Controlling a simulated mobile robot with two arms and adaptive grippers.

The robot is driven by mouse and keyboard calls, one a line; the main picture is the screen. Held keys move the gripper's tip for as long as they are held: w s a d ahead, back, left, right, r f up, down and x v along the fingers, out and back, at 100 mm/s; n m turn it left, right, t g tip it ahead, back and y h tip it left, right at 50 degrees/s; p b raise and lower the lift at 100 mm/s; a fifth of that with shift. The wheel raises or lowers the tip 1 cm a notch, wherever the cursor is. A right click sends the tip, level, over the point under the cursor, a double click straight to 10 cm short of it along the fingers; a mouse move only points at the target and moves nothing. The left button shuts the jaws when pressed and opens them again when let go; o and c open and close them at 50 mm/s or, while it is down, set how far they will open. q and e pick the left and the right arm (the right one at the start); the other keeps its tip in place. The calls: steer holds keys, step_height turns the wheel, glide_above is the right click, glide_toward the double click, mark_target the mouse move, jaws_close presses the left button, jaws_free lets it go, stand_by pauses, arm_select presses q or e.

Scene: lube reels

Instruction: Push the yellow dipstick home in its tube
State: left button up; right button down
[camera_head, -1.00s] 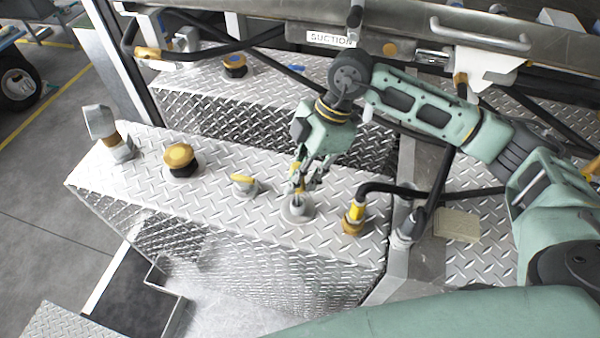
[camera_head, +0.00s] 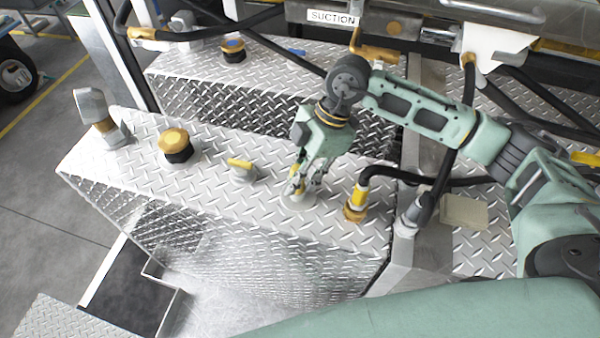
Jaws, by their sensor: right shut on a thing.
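My right gripper (camera_head: 297,188) points down and is shut on the yellow dipstick (camera_head: 292,187), of which only a small yellow part shows between and beside the fingers. The tube's round grey base (camera_head: 298,202) sits on the diamond-plate tank top directly below the fingertips. The fingers hide the tube mouth and most of the dipstick, so I cannot tell whether the dipstick is fully seated. My left gripper is not in view.
On the tank top (camera_head: 215,140) stand a yellow-handled grey fitting (camera_head: 241,168), a yellow-topped black cap (camera_head: 175,145) and a grey breather (camera_head: 97,115) to the left. A yellow hose fitting (camera_head: 357,203) with a black hose stands close on the right.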

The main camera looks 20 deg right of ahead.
steer(key=c, duration=1.5)
jaws_free()
steer(key=v, duration=1.2)
